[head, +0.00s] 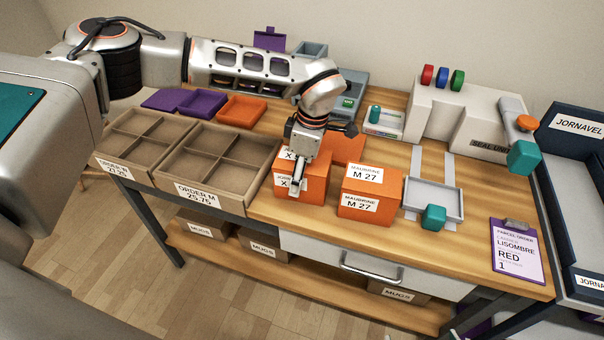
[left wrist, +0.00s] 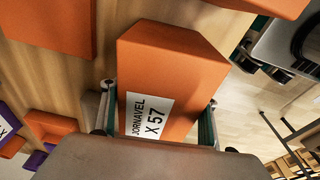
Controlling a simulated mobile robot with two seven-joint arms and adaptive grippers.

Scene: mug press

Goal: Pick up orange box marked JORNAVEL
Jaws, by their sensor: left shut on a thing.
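The orange box marked JORNAVEL X 57 (left wrist: 172,60) sits between my left gripper's two fingers in the left wrist view, its label facing the camera. In the head view the same box (head: 317,188) stands near the front of the wooden table, its labels partly covered by my gripper. My left gripper (head: 298,178) reaches down over it and is shut on it. I cannot tell whether the box touches the table. My right gripper is not in view.
An orange box marked MAUBRINE M 27 (head: 370,190) stands close on the right, and another orange box (head: 346,148) behind. The divided ORDER M tray (head: 225,165) is on the left. A grey tray (head: 434,198) and a clipboard (head: 516,250) lie to the right.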

